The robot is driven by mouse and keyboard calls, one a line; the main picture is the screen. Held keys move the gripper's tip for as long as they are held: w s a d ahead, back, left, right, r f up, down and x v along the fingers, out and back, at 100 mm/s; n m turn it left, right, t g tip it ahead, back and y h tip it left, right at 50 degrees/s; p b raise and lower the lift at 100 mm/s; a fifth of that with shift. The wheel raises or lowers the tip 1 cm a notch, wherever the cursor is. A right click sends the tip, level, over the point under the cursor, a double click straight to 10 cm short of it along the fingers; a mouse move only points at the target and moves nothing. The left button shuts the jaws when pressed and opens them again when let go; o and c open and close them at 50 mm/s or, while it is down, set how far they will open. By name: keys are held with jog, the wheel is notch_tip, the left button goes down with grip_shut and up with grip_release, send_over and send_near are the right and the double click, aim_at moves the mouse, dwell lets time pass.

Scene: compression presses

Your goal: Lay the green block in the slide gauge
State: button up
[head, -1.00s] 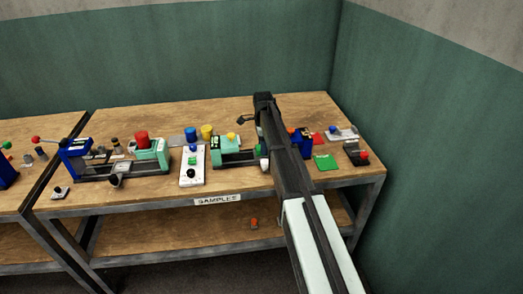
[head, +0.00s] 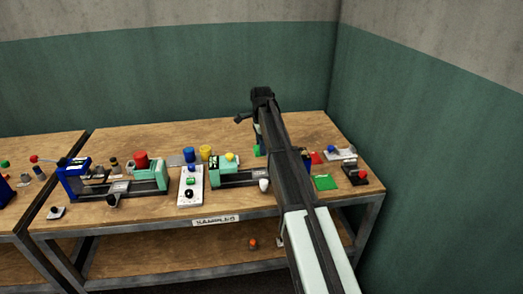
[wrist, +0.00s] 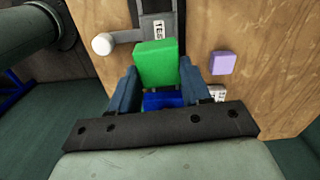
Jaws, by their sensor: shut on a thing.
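A green block (wrist: 156,63) sits between the two fingers of my gripper (wrist: 157,72) in the wrist view. My gripper is shut on it. In the head view the block shows as a small green patch (head: 257,151) beside my arm, above the bench. Below it is a device with a mint-green end (head: 222,171), a dark rail (wrist: 160,22) and a white knob (wrist: 103,44), which looks like the slide gauge. A blue part (wrist: 163,101) shows under the block between the fingers. My arm hides much of the device's right side in the head view.
A purple block (wrist: 222,63) lies on the wooden bench (wrist: 240,25) beside the rail. A white panel with buttons (head: 191,195) and a larger blue-and-mint device (head: 73,180) stand to the left. A green pad (head: 325,183) and a small button box (head: 357,176) lie right.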

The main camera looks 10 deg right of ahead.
jog(key=n, duration=0.3)
jog(key=shift+s+n, duration=0.4)
jog(key=n, duration=0.1)
jog(key=s+n, duration=0.1)
jog(key=shift+f+n, duration=0.2)
jog(key=shift+n, duration=0.1)
jog(key=s+n, duration=0.2)
jog(key=s+f+n, duration=0.1)
jog(key=s+n, duration=0.2)
jog(key=s+f+n, duration=0.1)
jog(key=s+n, duration=0.2)
jog(key=shift+s+d+f, duration=0.15)
jog(key=shift+s+d, duration=0.05)
jog(key=shift+d, duration=0.05)
jog(key=s+d+f+n, duration=0.2)
jog(key=s+d+f, duration=0.1)
jog(key=s, duration=0.7)
jog(key=w+d+m, duration=0.5)
jog(key=w+d, duration=0.5)
jog(key=d, duration=0.3)
jog(key=w+d+r+m, duration=0.1)
jog(key=w+d+m, duration=0.5)
jog(key=w+d, duration=0.4)
jog(key=w+d+m, duration=0.6)
jog(key=w+d, duration=0.4)
jog(key=d, duration=0.6)
jog(key=shift+w+d+r, duration=0.25)
jog(key=shift+w+r, duration=0.1)
jog(key=shift+r, duration=0.05)
jog(key=shift+f, duration=0.1)
